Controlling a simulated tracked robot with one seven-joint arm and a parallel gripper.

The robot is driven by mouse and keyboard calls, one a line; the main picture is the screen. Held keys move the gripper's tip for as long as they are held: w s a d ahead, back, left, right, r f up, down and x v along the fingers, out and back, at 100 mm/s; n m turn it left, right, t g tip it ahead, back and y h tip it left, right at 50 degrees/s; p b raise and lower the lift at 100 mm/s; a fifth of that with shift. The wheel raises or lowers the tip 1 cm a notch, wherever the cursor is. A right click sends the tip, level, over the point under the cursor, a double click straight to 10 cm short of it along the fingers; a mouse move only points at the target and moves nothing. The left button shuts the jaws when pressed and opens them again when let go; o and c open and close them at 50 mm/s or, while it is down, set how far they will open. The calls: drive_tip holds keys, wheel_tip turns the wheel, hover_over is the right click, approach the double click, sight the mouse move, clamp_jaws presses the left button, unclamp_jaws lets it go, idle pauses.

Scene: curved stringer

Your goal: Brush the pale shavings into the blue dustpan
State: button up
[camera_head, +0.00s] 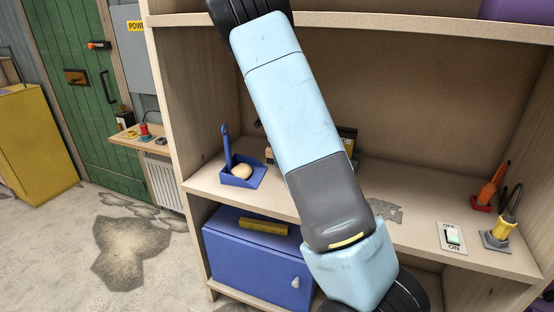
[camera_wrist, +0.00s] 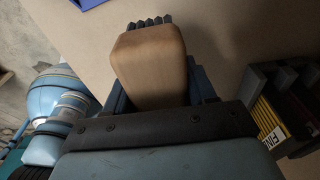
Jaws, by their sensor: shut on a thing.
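The blue dustpan (camera_head: 230,178) stands on the shelf at the left, its handle upright. A pale rounded lump (camera_head: 242,171) lies in it; I cannot tell whether this is the shavings. No other pale shavings show clearly. My gripper (camera_wrist: 158,88) is shut on a wooden brush (camera_wrist: 150,65) with dark bristles at its far end. In the head view my arm hides most of the gripper; a bit of the brush (camera_head: 269,155) seems to show right of the dustpan. A blue edge (camera_wrist: 86,3), perhaps the dustpan, shows at the top of the wrist view.
Dark and yellow blocks marked FINE (camera_wrist: 268,115) stand close at the right in the wrist view. A grey flat patch (camera_head: 385,210), a switch (camera_head: 453,237) and tools in holders (camera_head: 500,235) are on the shelf's right. A blue cabinet (camera_head: 250,262) is below.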

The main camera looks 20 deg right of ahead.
drive_tip(key=shift+r, duration=0.9)
